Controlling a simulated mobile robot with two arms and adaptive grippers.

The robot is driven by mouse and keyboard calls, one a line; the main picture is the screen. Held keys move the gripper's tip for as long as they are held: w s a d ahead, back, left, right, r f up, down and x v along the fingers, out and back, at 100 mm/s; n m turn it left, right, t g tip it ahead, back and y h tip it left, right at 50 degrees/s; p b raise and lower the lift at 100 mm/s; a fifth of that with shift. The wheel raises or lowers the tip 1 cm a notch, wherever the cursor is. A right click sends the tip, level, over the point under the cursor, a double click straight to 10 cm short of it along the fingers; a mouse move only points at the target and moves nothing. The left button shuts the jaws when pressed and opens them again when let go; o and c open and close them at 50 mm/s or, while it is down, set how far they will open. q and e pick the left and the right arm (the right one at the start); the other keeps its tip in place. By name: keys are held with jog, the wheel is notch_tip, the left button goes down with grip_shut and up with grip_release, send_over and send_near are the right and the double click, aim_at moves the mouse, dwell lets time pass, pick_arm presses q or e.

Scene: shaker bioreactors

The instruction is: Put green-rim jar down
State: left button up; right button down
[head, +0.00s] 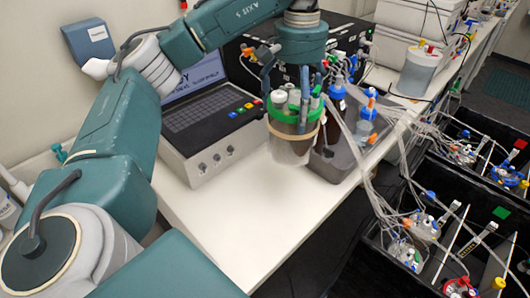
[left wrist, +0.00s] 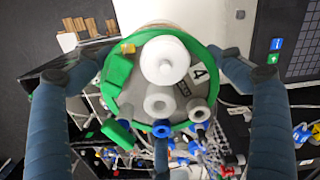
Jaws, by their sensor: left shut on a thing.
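The green-rim jar (head: 293,138) is a clear vessel with a green ring, a tan band and pale caps on its lid. It hangs upright over the white bench (head: 245,215), beside the grey tray (head: 335,165). My left gripper (head: 292,98) comes down from above and is shut on the jar. In the left wrist view, the jar's lid (left wrist: 162,95) lies between my left gripper's blue-grey fingers (left wrist: 160,80), with a large white cap and a "4" label. The gap under the jar is hard to judge. My right gripper is not in view.
A laptop-like control unit (head: 205,120) stands left of the jar. The tray holds bottles with blue and orange caps (head: 366,115), with tubing trailing right. Black crates (head: 440,215) with jars stand beyond the bench's right edge. The bench front is clear.

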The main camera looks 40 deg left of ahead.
aim_at(293, 129)
pick_arm(q)
jog(key=shift+w+a+r, duration=0.1)
jog(key=shift+w+a, duration=0.05)
jog(key=shift+w, duration=0.1)
jog(key=f, duration=0.1)
jog(key=s+f, duration=0.1)
jog(key=f, duration=0.1)
jog(key=s+d+f+b, duration=0.1)
jog(key=f, duration=0.1)
jog(key=shift+d+f, duration=0.1)
notch_tip(293, 129, down, 14)
jog(key=p, duration=0.1)
jog(key=shift+w+a+p, duration=0.25)
jog(key=shift+w+p, duration=0.1)
jog(key=shift+w, duration=0.1)
jog(key=o, duration=1.4)
jog(key=shift+f, duration=0.1)
jog(key=shift+c, duration=0.2)
jog(key=shift+s, duration=0.1)
